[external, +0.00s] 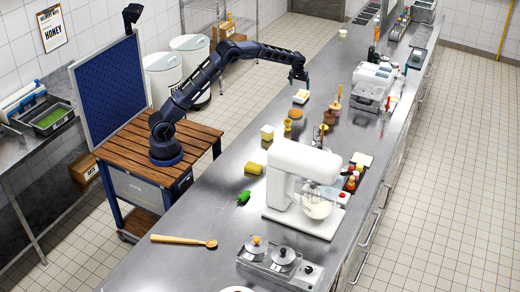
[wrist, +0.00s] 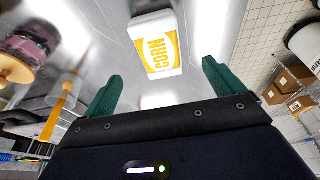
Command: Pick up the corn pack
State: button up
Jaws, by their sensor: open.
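The corn pack (wrist: 157,45) is white with a yellow panel reading CORN. In the wrist view it lies on the steel counter, ahead of and between my two green fingertips. In the external view the pack (external: 301,96) is a small white and yellow block on the counter, just below the end of my arm. My gripper (wrist: 160,88) is open and empty, with its fingers apart. In the external view my gripper (external: 299,80) hangs above the pack; whether it touches the pack cannot be told there.
A stand mixer (external: 300,175) stands on the steel counter (external: 222,215). A brown round item (external: 295,114) sits close to the pack. Cardboard boxes (wrist: 285,80) show at right in the wrist view.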

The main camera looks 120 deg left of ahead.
send_over(301, 95)
jog(key=d, duration=0.2)
jog(key=x, duration=0.2)
jog(key=d+x, duration=0.1)
jog(key=x, duration=0.1)
jog(key=shift+s+a+f, duration=0.1)
jog(key=shift+f, duration=0.25)
jog(key=shift+a+x, duration=0.1)
jog(key=shift+x, duration=1.3)
jog(key=shift+a+x, duration=0.15)
jog(key=shift+x, duration=1.2)
jog(key=shift+c, duration=0.4)
jog(key=shift+r, duration=0.1)
jog(key=c, duration=1.2)
